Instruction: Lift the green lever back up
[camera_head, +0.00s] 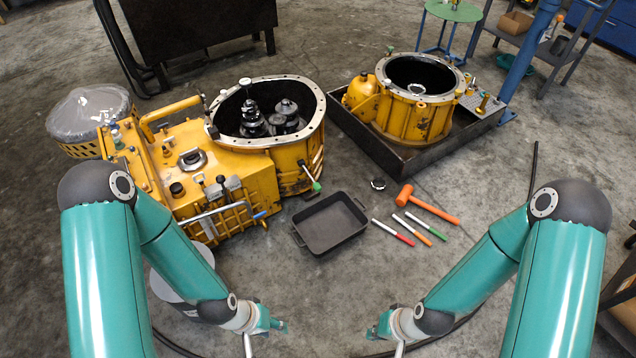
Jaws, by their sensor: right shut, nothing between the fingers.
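The green lever (316,186) is a short light rod with a green tip on the right side of the yellow transmission housing (240,178). It slants down and to the right from the housing wall. My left gripper (282,326) is at the bottom of the view, well below the lever and apart from it; its finger gap is too small to make out. My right gripper (371,332) is shut and empty, to the right of the left one and also far from the lever.
A black tray (332,224) lies on the floor below the lever. An orange mallet (428,204) and red, orange and green markers (394,232) lie to its right. A second yellow housing (412,112) stands in a dark pan. Floor between my grippers and the tray is clear.

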